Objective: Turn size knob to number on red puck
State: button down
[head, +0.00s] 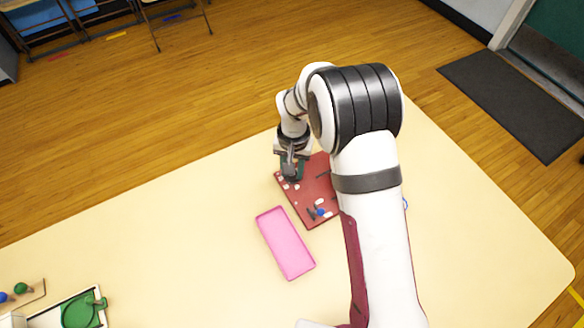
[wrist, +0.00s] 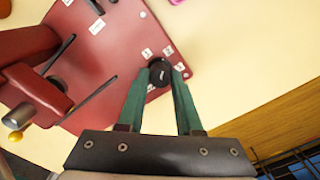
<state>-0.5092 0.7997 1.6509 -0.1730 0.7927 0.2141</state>
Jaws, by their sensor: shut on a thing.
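A dark red board (head: 318,197) lies on the table and also shows in the wrist view (wrist: 100,60). At its corner is a round black knob (wrist: 160,72) with a light mark on its face. In the head view my gripper (head: 290,172) is over the board's far left corner and hides the knob. I cannot make out a red puck in either view.
A pink tray (head: 286,243) lies beside the board. A red lever-like part with a yellow tip (wrist: 32,110) rises from the board. A blue piece (head: 320,212) is at the board's near end. The table between is clear.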

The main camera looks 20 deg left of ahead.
jog(key=n, duration=0.5)
jog(key=shift+n, duration=2.3)
jog(key=c, duration=0.6)
grip_release()
notch_tip(320, 180, up, 16)
jog(key=shift+w+d+f, duration=0.1)
jog(key=shift+w+d, duration=0.05)
